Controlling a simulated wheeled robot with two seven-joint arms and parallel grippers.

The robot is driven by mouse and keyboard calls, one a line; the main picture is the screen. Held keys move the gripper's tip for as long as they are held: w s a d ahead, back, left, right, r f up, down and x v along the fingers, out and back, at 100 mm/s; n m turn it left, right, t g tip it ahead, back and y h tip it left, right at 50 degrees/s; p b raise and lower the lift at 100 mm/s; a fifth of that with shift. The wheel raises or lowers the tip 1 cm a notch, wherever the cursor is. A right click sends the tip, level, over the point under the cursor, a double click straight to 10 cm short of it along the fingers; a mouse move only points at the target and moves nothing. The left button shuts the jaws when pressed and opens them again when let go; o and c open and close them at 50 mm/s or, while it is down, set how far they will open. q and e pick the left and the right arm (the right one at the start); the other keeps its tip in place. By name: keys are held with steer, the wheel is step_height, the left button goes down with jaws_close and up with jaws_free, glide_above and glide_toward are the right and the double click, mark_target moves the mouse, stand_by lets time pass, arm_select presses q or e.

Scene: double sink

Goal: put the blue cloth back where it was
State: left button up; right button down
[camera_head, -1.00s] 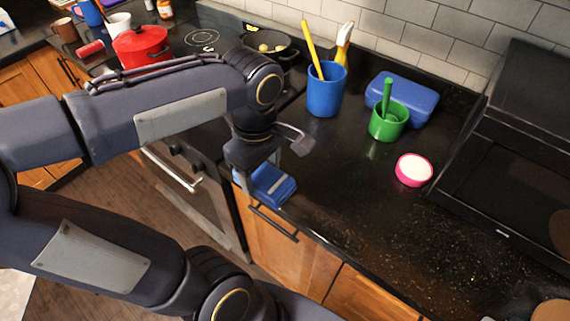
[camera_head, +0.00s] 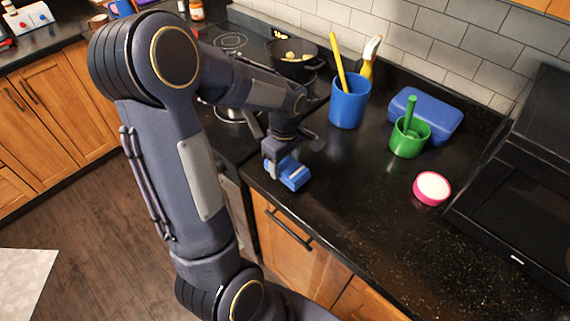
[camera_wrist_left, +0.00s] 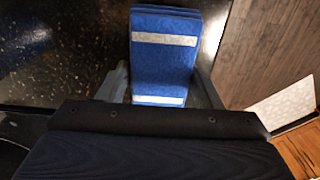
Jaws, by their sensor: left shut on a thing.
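The blue cloth (camera_head: 294,175) is a folded blue block with pale stripes, at the left end of the dark counter near its front edge. My left gripper (camera_head: 283,166) is shut on it, pointing down. In the left wrist view the cloth (camera_wrist_left: 163,62) stands out between the two fingers of the left gripper (camera_wrist_left: 160,88). I cannot tell whether the cloth touches the counter or is held just above it. My right gripper does not show.
A blue cup (camera_head: 348,102) with a yellow-handled tool, a green cup (camera_head: 409,138), a blue box (camera_head: 437,112) and a pink bowl (camera_head: 432,188) stand on the counter (camera_head: 360,210). A stove with a black pan (camera_head: 291,65) is at the left, a black appliance (camera_head: 530,190) at the right.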

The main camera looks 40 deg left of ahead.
arm_select(q)
steer(key=shift+f, duration=0.85)
steer(key=shift+f, duration=0.2)
steer(key=o, duration=0.9)
steer(key=shift+r, duration=0.1)
steer(key=shift+o, duration=0.2)
